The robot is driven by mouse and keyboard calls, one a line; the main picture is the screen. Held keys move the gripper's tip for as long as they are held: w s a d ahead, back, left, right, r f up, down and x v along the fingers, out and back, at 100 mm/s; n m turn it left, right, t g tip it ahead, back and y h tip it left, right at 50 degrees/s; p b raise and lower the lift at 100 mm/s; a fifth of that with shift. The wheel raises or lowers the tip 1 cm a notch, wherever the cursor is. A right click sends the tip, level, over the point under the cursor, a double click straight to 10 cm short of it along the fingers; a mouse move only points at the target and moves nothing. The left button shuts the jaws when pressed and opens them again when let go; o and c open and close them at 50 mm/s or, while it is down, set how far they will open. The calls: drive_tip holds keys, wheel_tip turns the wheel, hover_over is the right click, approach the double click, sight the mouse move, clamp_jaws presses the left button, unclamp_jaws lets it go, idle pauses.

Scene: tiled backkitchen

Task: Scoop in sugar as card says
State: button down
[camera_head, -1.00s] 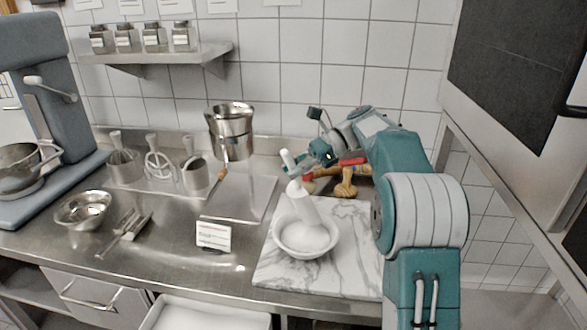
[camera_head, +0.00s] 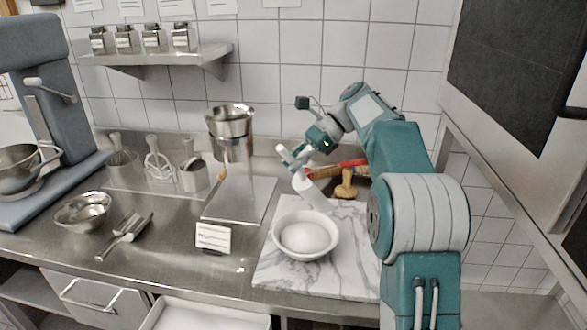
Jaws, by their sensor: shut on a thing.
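My gripper (camera_head: 297,158) is shut on the handle of a white scoop (camera_head: 307,190) above the marble board. The scoop hangs tilted over the back rim of a white bowl (camera_head: 277,237), which holds a smooth mound of white sugar (camera_head: 306,236). I cannot tell whether the scoop carries sugar. A small white card (camera_head: 213,236) with printed lines stands on the steel counter left of the bowl; its text is too small to read. A steel pot (camera_head: 231,122) stands raised behind a flat steel plate (camera_head: 245,200), left of my gripper.
The marble board (camera_head: 275,272) lies under the bowl. A metal bowl (camera_head: 83,211) and metal scoops (camera_head: 124,234) are at left. Whisks stand behind; a mixer (camera_head: 50,100) is far left.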

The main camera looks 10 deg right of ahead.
wheel_tip(320, 180, up, 3)
drive_tip(key=h, duration=0.3)
drive_tip(key=shift+t+h, duration=0.3)
drive_tip(key=shift+h, duration=0.1)
drive_tip(key=s+h, duration=0.1)
drive_tip(key=h, duration=0.1)
drive_tip(key=s+a+r+h, duration=0.1)
drive_tip(key=s, duration=0.1)
drive_tip(key=s+a+r+t+h, duration=0.1)
drive_tip(key=s+h, duration=0.1)
drive_tip(key=shift+s+a+h, duration=0.1)
drive_tip(key=shift+a+h, duration=0.1)
drive_tip(key=shift+h, duration=0.1)
drive_tip(key=shift+s, duration=0.2)
